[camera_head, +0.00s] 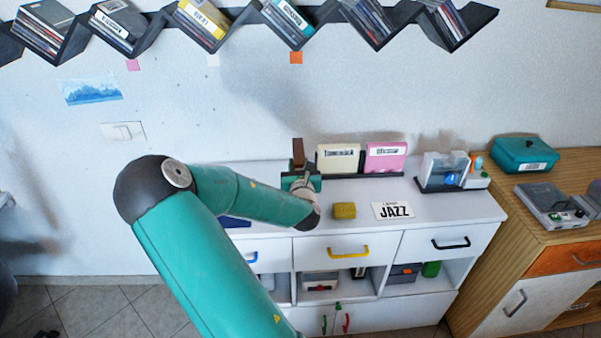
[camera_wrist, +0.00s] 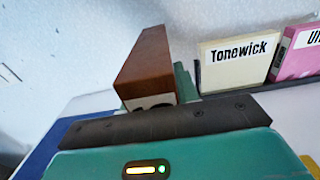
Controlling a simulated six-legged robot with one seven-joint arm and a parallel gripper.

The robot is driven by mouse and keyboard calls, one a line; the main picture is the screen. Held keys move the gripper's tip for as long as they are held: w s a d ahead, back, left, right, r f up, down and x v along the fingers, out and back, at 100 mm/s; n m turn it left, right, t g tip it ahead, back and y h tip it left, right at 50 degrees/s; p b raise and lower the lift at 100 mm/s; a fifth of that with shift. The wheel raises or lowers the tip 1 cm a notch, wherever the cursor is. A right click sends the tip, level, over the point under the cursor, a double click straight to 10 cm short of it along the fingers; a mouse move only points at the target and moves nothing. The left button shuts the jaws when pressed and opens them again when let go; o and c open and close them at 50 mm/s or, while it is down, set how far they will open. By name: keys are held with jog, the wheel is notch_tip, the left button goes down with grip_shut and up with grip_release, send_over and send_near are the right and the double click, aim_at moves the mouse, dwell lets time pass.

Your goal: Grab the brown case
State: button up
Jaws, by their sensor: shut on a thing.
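The brown case (camera_wrist: 146,68) stands upright at my gripper (camera_wrist: 150,100) in the wrist view, with its lower end hidden between the jaws. My gripper is shut on it. In the head view the brown case (camera_head: 298,153) rises above my gripper (camera_head: 300,178), over the back of the white cabinet top, left of the cream case. I cannot tell whether the case touches the cabinet top.
A cream case (camera_head: 338,158) and a pink case (camera_head: 385,156) stand in a dark rack just right of my gripper. A yellow block (camera_head: 344,211) and a JAZZ card (camera_head: 393,211) lie on the white cabinet (camera_head: 440,208). A zigzag shelf (camera_head: 235,22) with discs hangs above.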

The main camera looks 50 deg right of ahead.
jog(key=s+a+r, duration=0.5)
jog(key=a+r, duration=0.2)
jog(key=a, duration=0.3)
jog(key=shift+a, duration=0.15)
